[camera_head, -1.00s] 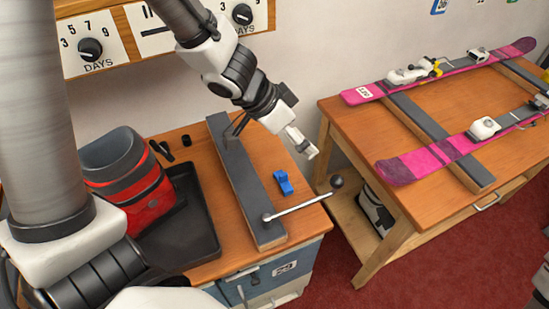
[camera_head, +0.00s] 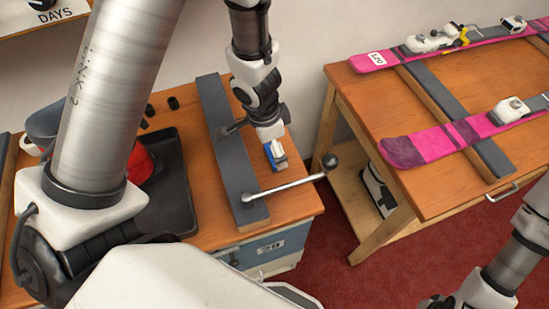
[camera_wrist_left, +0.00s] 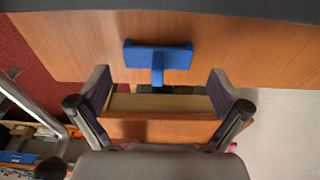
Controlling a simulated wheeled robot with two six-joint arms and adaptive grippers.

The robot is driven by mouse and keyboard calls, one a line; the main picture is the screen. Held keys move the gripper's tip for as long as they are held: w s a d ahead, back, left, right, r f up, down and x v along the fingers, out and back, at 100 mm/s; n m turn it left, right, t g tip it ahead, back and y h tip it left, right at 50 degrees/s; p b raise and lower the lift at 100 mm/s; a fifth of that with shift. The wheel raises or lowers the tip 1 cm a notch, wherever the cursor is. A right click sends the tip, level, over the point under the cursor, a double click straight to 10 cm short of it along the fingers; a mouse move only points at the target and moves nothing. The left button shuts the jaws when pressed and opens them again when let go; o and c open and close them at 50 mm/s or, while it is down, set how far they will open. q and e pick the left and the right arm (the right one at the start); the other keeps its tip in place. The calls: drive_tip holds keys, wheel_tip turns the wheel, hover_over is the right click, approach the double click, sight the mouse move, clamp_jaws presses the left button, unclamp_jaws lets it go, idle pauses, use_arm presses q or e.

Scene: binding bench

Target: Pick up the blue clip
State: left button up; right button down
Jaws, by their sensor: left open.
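The blue clip (camera_head: 270,155) lies on the wooden bench top (camera_head: 290,203), to the right of the dark padded bar. My left gripper (camera_head: 276,160) is over it and hides part of it in the head view. In the left wrist view the clip (camera_wrist_left: 158,57) shows as a wide blue head with a narrower stem towards me. The open left fingers (camera_wrist_left: 160,88) are spread to either side of the stem, with the head ahead of the fingertips. I see no contact with the clip. My right gripper is out of view.
The dark padded bar (camera_head: 228,150) runs along the bench beside the clip. A metal lever with a black ball (camera_head: 330,161) crosses the bench's front right. A black tray (camera_head: 178,195) lies left. Pink skis (camera_head: 450,140) rest on a second table at right.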

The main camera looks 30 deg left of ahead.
use_arm(q)
wheel_tip(320, 180, down, 2)
drive_tip(key=shift+d+b, duration=0.1)
drive_tip(key=shift+b, duration=0.2)
drive_tip(key=shift+s+r, duration=0.15)
drive_tip(key=shift+r, duration=0.1)
drive_tip(key=c, duration=1.1)
drive_tip(key=shift+r+p, duration=0.1)
drive_tip(key=shift+p, duration=0.2)
